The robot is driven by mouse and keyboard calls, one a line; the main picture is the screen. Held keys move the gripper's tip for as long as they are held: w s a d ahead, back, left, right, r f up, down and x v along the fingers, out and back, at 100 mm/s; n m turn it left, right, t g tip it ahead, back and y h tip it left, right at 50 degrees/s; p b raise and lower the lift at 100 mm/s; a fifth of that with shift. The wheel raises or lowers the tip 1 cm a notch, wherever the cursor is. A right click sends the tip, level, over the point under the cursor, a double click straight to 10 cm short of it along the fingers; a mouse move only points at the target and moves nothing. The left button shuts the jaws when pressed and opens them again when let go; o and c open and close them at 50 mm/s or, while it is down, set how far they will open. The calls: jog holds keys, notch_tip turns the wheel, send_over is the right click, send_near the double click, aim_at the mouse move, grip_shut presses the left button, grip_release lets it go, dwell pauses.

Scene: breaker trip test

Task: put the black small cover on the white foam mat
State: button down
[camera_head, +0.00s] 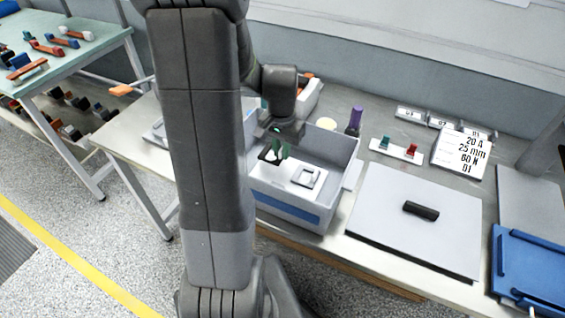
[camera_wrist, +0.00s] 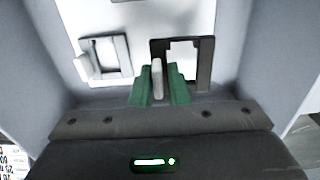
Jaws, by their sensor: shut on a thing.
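The black small cover (camera_wrist: 205,72) is a thin black frame with a cut-out and a pale upright tab (camera_wrist: 157,78). My gripper (camera_wrist: 158,88) has green fingertips and is shut on that tab. In the head view, my gripper (camera_head: 279,150) and the black cover (camera_head: 265,155) are over the grey bin (camera_head: 295,211). Whether the cover still touches the bin floor I cannot tell. The white foam mat (camera_head: 378,240) lies flat on the bench to the right of the bin, with a black bar (camera_head: 421,210) on it.
A white cover (camera_wrist: 106,57) with a tab lies in the bin, whose walls surround my gripper. A purple-topped bottle (camera_head: 354,121) and teal and red pieces on a small tray (camera_head: 397,150) stand behind. A blue tray (camera_head: 530,268) is at the right. Bare mat surrounds the bar.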

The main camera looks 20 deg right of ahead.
aim_at(282, 169)
jog(key=shift+f, duration=2.2)
jog(key=shift+f, duration=0.2)
jog(key=c, duration=1.4)
grip_release()
notch_tip(282, 169, up, 12)
jog(key=shift+r, duration=0.2)
